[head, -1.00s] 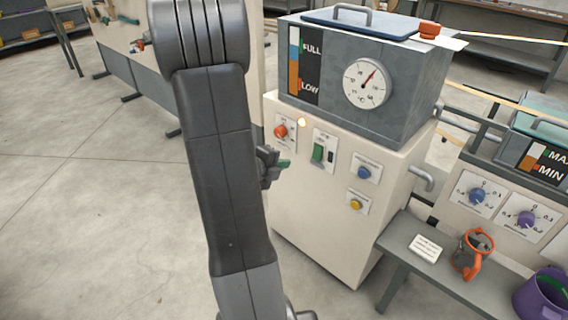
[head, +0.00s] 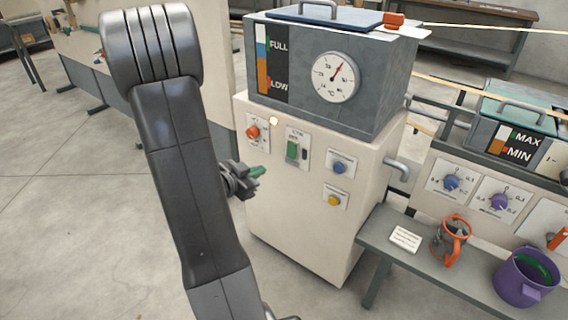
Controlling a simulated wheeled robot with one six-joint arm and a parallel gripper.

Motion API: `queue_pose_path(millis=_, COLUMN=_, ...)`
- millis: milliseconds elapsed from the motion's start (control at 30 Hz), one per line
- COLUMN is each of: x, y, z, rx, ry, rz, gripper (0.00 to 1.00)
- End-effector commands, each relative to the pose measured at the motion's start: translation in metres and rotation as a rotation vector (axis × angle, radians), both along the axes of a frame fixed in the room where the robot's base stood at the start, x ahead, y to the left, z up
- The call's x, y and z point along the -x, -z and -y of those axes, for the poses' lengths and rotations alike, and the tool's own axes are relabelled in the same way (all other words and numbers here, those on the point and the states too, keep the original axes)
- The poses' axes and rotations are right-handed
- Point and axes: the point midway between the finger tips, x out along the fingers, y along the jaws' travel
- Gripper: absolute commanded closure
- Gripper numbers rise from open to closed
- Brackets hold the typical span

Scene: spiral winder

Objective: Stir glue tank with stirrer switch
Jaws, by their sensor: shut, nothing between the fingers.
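The grey glue tank (head: 290,85) with a FULL/LOW level strip and a round dial sits on a cream cabinet (head: 310,225) in the head view. On the cabinet front, a green rocker switch (head: 292,149) on a white plate may be the stirrer switch; its label is too small to read surely. My arm hides part of the gripper's wrist.
A red knob (head: 252,132) has a lit lamp (head: 273,120) above it. A blue button (head: 338,167) and a yellow button (head: 334,200) are on the right.

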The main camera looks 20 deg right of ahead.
Motion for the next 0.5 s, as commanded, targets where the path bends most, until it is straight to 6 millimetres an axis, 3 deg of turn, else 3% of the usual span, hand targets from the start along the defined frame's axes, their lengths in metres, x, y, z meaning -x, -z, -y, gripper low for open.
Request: queue_pose_path(millis=500, x=0.002, y=0.017, z=-0.003, rx=0.604, ry=-0.237, rz=-0.668, gripper=1.00)
